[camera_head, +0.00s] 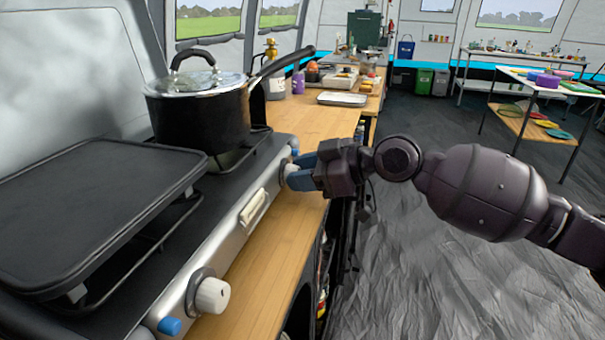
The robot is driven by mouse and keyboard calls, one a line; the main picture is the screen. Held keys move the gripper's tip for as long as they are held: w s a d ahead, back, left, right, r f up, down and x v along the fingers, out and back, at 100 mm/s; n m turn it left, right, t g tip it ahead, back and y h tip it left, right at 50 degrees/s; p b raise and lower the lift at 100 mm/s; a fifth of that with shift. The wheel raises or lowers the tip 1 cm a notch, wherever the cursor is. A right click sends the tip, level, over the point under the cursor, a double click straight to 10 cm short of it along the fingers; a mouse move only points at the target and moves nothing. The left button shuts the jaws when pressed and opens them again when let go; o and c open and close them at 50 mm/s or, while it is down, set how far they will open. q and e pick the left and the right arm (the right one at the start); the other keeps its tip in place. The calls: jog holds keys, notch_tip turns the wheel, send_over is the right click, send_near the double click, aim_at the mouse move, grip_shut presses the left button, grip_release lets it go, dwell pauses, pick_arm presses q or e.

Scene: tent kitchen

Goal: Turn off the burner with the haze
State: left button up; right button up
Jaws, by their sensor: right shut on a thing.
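A silver two-burner stove (225,243) stands on the wooden counter at the left. A black pot (195,125) with a shiny lid sits on its far burner. A flat black griddle plate (90,205) covers the near burner. I cannot make out any haze over either burner. The near white knob (212,295) is on the stove's front panel, with nothing touching it. My right gripper (297,174) has its blue fingers shut on the far knob (288,170), which they mostly hide. My left gripper is out of view.
The pot's long handle (288,62) sticks out over the counter toward the back right. A tray (342,99) and several small items lie farther along the counter (305,115). The grey floor (440,285) to the right is open. Tables stand at the back right.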

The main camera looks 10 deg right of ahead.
dwell(0.5)
jog(key=o, duration=0.6)
jog(key=shift+o, duration=0.2)
jog(key=shift+d, duration=0.15)
pick_arm(q)
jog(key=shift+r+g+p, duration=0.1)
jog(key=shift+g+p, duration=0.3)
jog(key=shift+p, duration=0.25)
pick_arm(e)
jog(key=v, duration=1)
jog(key=shift+d, duration=0.3)
jog(key=shift+s, duration=0.1)
